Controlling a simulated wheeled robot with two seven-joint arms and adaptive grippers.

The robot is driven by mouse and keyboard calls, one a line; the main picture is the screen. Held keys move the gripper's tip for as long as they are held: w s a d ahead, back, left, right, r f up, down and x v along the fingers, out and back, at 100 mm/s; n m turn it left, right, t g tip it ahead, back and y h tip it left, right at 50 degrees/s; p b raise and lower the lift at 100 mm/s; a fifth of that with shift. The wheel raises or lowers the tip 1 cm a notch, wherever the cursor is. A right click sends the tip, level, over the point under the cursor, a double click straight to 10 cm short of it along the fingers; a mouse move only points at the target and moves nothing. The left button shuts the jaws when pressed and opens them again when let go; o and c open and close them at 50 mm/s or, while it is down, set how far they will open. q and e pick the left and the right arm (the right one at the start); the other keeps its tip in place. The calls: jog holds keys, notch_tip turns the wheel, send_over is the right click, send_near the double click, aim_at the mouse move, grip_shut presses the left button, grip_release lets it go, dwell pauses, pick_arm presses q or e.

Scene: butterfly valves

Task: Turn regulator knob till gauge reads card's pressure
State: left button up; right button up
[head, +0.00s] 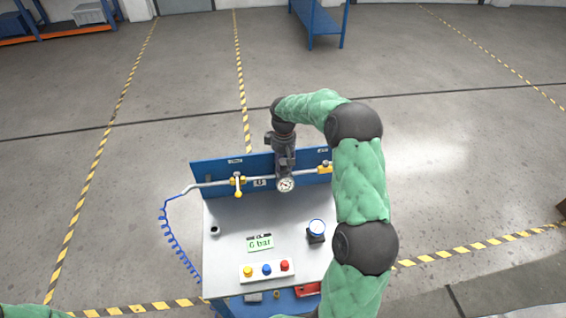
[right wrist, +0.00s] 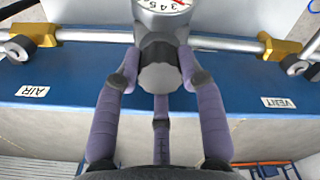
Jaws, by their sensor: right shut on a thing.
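My right gripper (head: 284,163) reaches down behind the panel's top edge at the pipe. In the right wrist view its purple fingers (right wrist: 160,76) are shut on the dark grey regulator knob (right wrist: 158,60), one finger on each side and a third below. In the head view the knob is hidden by the gripper. The round white gauge (head: 286,185) sits just in front of the gripper. Its dial (right wrist: 163,5) is cut off in the right wrist view; digits and a red needle tip show, but I cannot tell the reading. The card (head: 260,243) reads "6 bar". My left gripper is out of view.
The bench (head: 225,270) has a blue back panel (head: 210,172) with AIR (right wrist: 32,91) and VENT (right wrist: 278,102) labels. Yellow valves (head: 238,183) flank the gauge on the pipe.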

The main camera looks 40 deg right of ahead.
jog(key=m+b, duration=0.1)
jog(key=m, duration=0.3)
jog(key=shift+s+d+m, duration=0.1)
jog(key=shift+m, duration=0.3)
jog(key=m, duration=0.5)
jog(key=shift+b, duration=0.4)
jog(key=m, duration=0.5)
jog(key=shift+a+f+m+b, duration=0.1)
jog(key=shift+a+m+b, duration=0.1)
jog(key=shift+m+b, duration=0.2)
jog(key=shift+a+m+b, duration=0.1)
jog(key=shift+m+b, duration=0.25)
jog(key=shift+m, duration=2.15)
jog(key=o, duration=0.9)
jog(key=shift+a, duration=0.15)
